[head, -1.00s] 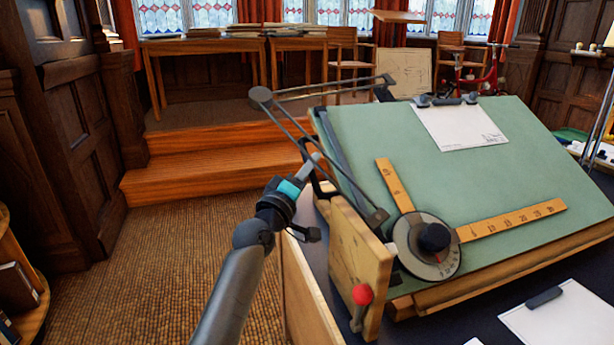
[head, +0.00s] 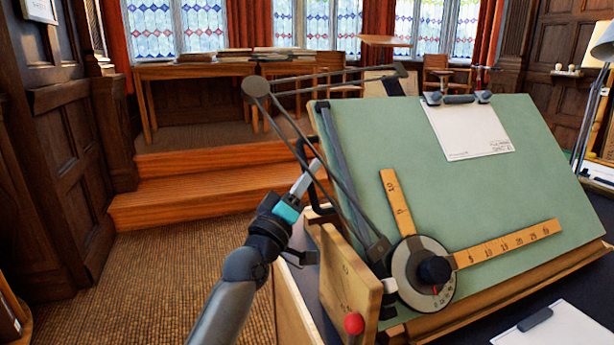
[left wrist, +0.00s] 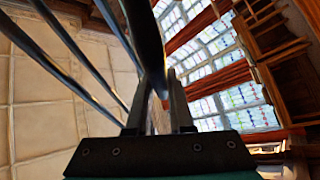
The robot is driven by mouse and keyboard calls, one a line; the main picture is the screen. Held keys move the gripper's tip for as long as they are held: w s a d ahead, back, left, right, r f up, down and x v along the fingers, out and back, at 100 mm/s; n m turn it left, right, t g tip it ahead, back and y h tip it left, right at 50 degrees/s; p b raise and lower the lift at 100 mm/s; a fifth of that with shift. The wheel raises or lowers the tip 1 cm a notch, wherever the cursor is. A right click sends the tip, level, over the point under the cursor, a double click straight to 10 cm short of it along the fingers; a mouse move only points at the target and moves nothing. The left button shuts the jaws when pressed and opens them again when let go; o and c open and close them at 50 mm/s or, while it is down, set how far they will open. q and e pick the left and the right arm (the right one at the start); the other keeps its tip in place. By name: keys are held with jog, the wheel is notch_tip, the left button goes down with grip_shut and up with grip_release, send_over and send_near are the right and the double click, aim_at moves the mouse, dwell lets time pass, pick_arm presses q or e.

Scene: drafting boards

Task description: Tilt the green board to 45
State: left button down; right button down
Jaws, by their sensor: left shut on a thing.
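The green board (head: 400,160) slopes up and away on its stand, steeper than a shallow desk tilt; its exact angle is not readable. My left gripper (head: 312,168) is at the board's left edge, shut on a dark handle (head: 304,150) there. In the left wrist view a dark bar (left wrist: 147,40) runs between the fingers (left wrist: 165,97). My right gripper is not in view.
A drafting arm with round protractor head (head: 406,268) and yellow rulers (head: 510,244) lies across the board; its linkage rods (head: 290,125) pass close to my gripper. A paper sheet (head: 462,128) is clipped near the top. Wooden steps (head: 195,190) rise behind; the carpet at left is clear.

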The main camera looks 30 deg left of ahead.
pick_arm(q)
jog(key=c, duration=0.8)
grip_release()
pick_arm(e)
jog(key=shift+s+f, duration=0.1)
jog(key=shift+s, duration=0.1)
pick_arm(q)
jog(key=shift+s, duration=0.1)
jog(key=shift+s+f, duration=0.25)
jog(key=shift+p+v, duration=0.7)
jog(key=shift+v, duration=6.5)
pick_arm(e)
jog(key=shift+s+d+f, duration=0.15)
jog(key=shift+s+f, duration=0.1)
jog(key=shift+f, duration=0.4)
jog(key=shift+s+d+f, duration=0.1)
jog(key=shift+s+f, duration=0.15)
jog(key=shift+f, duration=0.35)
pick_arm(q)
jog(key=shift+r, duration=0.15)
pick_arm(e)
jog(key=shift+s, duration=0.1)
